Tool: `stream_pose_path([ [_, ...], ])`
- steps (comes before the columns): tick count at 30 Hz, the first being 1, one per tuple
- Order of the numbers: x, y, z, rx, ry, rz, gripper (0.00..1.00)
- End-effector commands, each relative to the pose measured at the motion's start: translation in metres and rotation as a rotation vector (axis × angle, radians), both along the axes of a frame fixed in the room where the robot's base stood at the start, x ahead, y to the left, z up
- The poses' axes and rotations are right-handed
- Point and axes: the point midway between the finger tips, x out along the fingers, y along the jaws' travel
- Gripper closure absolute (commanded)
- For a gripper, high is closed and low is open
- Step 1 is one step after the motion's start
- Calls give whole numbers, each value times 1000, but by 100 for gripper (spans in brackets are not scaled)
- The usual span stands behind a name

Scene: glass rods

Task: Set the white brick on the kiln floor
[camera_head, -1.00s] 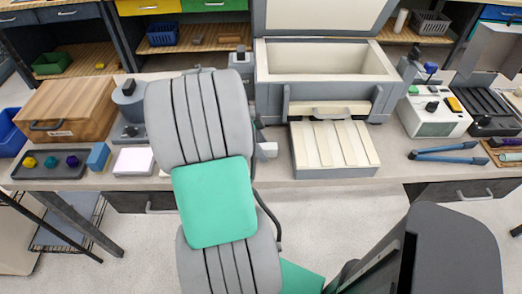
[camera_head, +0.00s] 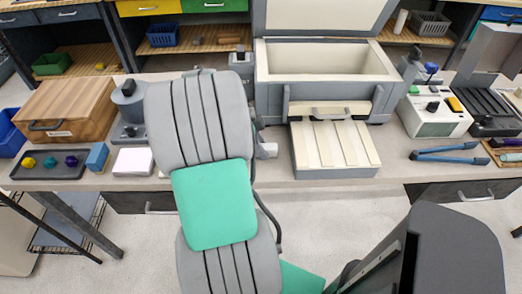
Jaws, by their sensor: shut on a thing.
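The kiln (camera_head: 370,104) stands open at the back middle of the bench, with its lid raised. Its pale inside is visible and looks empty; its front wall hides part of the floor. My arm's grey and green links fill the middle of the view and hide most of my gripper (camera_head: 260,142). Only a small grey part shows past the arm's right edge, left of the slatted panel. A small pale piece (camera_head: 268,150) beside it appears to be the white brick in my shut jaws; the grip itself is hidden.
A cream slatted panel (camera_head: 335,148) lies before the kiln. A white slab (camera_head: 133,161), blue block (camera_head: 97,156) and dark tray (camera_head: 25,171) are left. A wooden box (camera_head: 65,108) stands behind. Blue tongs (camera_head: 448,154) and a white device (camera_head: 432,117) are right.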

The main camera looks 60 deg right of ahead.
Motion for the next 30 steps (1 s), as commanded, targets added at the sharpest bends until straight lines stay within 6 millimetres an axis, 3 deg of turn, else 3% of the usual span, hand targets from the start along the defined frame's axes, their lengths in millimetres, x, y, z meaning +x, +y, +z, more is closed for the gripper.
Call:
stream_pose_path([
  [7, 0, 0, 0, 0, 0, 0, 100],
  [23, 0, 0, 3, 0, 0, 0, 100],
  [27, 1, -1, 11, -3, -1, 0, 100],
  [30, 1, -1, 28, -4, -3, 1, 100],
])
